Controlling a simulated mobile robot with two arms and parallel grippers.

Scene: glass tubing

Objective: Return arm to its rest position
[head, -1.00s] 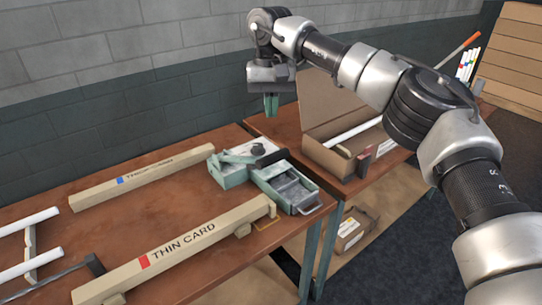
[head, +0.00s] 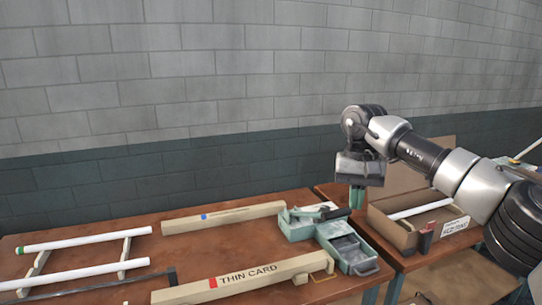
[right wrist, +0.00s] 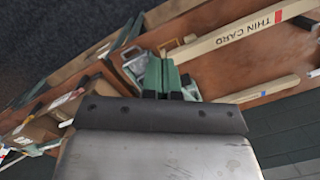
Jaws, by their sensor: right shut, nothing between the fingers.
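My right gripper (head: 356,197) is in the air at the right of the head view, above the area by the grey-green metal box. Its green fingers are together with nothing between them. They also show shut in the right wrist view (right wrist: 163,76), in front of the box. My right arm comes in from the right edge of the head view. My left gripper is in neither current view.
White tubes (head: 84,240) lie on a rack at left. The grey-green box (head: 345,250) is open. A cardboard box (head: 400,232) sits on the right table. A block wall stands behind.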

